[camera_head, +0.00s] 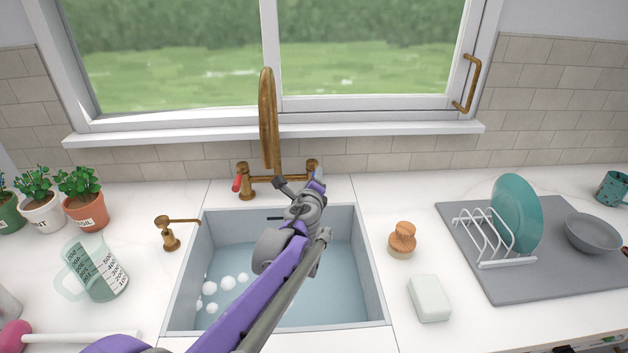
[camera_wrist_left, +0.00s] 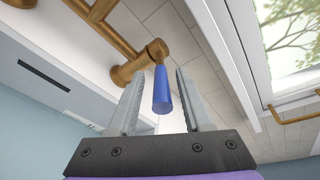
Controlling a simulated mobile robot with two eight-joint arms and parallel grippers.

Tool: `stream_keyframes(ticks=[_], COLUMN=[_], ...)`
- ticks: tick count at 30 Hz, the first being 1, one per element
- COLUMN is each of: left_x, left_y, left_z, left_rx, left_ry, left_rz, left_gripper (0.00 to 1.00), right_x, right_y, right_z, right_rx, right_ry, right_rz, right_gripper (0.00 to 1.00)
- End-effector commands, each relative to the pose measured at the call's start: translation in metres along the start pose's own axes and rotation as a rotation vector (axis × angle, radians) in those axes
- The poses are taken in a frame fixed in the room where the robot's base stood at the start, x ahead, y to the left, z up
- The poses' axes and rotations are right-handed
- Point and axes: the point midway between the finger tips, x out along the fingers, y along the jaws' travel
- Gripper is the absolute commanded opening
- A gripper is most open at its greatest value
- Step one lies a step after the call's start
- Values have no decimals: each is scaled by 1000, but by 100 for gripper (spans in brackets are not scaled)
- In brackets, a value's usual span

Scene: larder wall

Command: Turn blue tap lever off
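The brass tap (camera_head: 267,120) stands behind the sink, with a red lever (camera_head: 237,184) on its left side. The blue lever (camera_wrist_left: 162,92) is on the tap's right side and hangs from a brass joint in the wrist view. My left gripper (camera_wrist_left: 157,85) is open, with one finger on each side of the blue lever. Gaps show between the lever and both fingers. In the head view my left gripper (camera_head: 314,186) reaches over the sink to the tap's right end and mostly hides the blue lever. My right gripper is not in view.
The sink (camera_head: 377,290) lies below my left arm, with bluish water and white suds. A brass dispenser (camera_head: 169,236) stands to its left. A brush (camera_head: 402,240) and a pale block (camera_head: 429,298) are to its right. The window sill (camera_head: 400,129) runs behind the tap.

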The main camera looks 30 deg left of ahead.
Motion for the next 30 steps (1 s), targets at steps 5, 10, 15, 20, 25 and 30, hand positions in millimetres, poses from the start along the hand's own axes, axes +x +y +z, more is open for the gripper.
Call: stream_keyframes(ticks=[5,10,15,20,25,30], left_x=[0,-3,-24,-56,-86,-104], left_y=[0,0,-1,-1,-1,0], left_z=[-1,-1,-1,0,0,0], left_rx=[-1,-1,0,-1,-1,0], left_ry=[1,1,2,2,2,1], left_rz=[0,-1,-1,-1,-1,0], left_gripper=[53,53,53,53,53,53], right_x=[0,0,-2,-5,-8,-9], right_y=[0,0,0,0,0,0], right_z=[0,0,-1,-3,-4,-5], right_rx=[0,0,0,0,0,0], right_ry=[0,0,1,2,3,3], right_rz=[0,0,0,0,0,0], right_gripper=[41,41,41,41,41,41])
